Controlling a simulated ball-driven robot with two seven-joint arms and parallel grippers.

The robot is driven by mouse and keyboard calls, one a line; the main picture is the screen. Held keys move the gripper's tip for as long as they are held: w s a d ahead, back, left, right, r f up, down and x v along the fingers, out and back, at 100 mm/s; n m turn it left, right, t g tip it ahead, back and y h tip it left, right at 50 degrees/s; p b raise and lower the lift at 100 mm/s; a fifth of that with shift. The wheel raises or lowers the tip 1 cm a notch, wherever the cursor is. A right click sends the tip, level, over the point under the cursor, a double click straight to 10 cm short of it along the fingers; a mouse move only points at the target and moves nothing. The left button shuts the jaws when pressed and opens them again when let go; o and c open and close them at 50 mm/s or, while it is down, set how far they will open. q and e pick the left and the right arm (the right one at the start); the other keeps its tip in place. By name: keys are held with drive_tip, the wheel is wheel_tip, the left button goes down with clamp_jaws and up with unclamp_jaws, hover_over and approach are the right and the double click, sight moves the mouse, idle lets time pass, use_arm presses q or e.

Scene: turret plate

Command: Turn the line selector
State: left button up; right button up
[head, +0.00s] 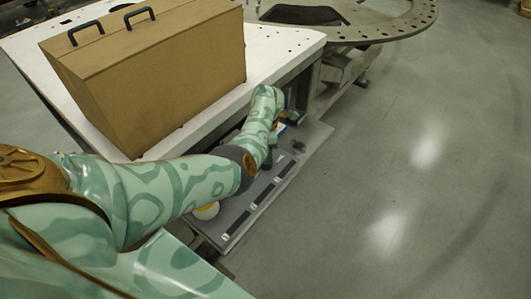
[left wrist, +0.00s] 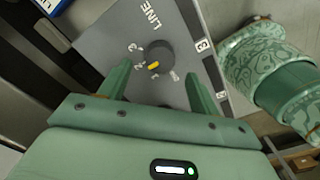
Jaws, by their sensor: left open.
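The line selector (left wrist: 154,56) is a round dark knob with a yellow pointer mark, on a grey panel (left wrist: 95,55) lettered "LINE", with small numerals around the knob. My left gripper (left wrist: 156,69) is open, one finger on either side of the knob in the left wrist view, with nothing held. Whether the fingers touch the knob I cannot tell. In the head view my left arm reaches down to the grey panel (head: 292,182) beside the table, and its forearm hides the knob. My right gripper is in neither view.
A white table (head: 205,122) bears a large brown case (head: 165,75) with two black handles, close to my arm. A round perforated plate (head: 400,28) stands at the back. A yellow and white round thing (head: 207,210) shows partly under my arm. Floor at right is clear.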

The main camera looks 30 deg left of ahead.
use_arm(q)
wheel_tip(320, 180, up, 11)
drive_tip(key=p, duration=0.4)
drive_tip(key=shift+r, duration=0.15)
